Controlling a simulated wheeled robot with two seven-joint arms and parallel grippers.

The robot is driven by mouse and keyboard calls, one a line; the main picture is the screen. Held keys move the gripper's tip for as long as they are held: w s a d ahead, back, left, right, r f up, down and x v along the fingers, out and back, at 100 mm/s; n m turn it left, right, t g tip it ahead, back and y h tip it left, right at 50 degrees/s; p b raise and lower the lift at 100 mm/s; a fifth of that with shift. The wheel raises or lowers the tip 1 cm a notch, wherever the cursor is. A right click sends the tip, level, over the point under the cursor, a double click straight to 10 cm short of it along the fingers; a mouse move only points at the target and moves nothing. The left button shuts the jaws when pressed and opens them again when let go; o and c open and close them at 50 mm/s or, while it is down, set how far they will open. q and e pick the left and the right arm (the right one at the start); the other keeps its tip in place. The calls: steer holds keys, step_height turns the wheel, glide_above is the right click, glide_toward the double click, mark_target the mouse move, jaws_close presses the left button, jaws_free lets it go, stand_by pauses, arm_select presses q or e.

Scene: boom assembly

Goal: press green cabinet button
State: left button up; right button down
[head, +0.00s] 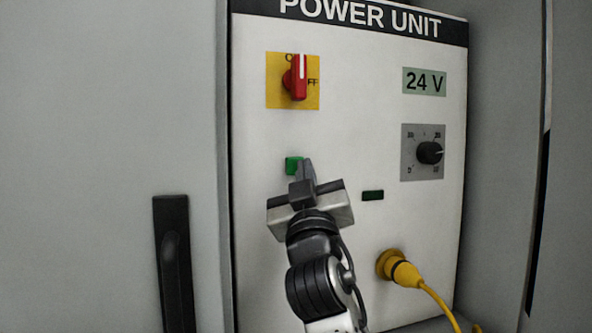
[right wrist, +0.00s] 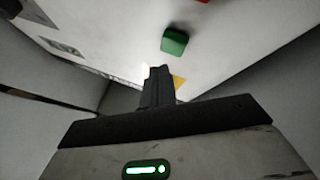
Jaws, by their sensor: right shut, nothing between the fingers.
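The green button (head: 293,165) is a small square block on the white front of the power unit, below the red rotary switch. My right gripper (head: 307,165) is shut and empty, its fingertips just right of the button in the head view and hiding part of it. In the right wrist view, the green button (right wrist: 174,41) stands out from the panel, beyond and slightly right of the shut fingertips (right wrist: 159,72), with a gap between them in the picture. I cannot tell how far the fingertips are from the panel. My left gripper is not in view.
The panel carries a red switch (head: 297,80) on a yellow plate, a 24 V display (head: 424,81), a black knob (head: 430,153) and a dark green rectangle (head: 373,195). A yellow plug (head: 403,272) with its cable sits lower right. A black handle (head: 174,262) is at left.

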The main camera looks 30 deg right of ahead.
mark_target(295, 166)
steer(key=shift+w+d, duration=0.15)
steer(key=shift+w, duration=0.4)
stand_by(0.6)
stand_by(1.0)
steer(key=shift+w+d, duration=0.1)
steer(key=shift+w, duration=0.3)
steer(key=shift+w, duration=0.1)
stand_by(0.4)
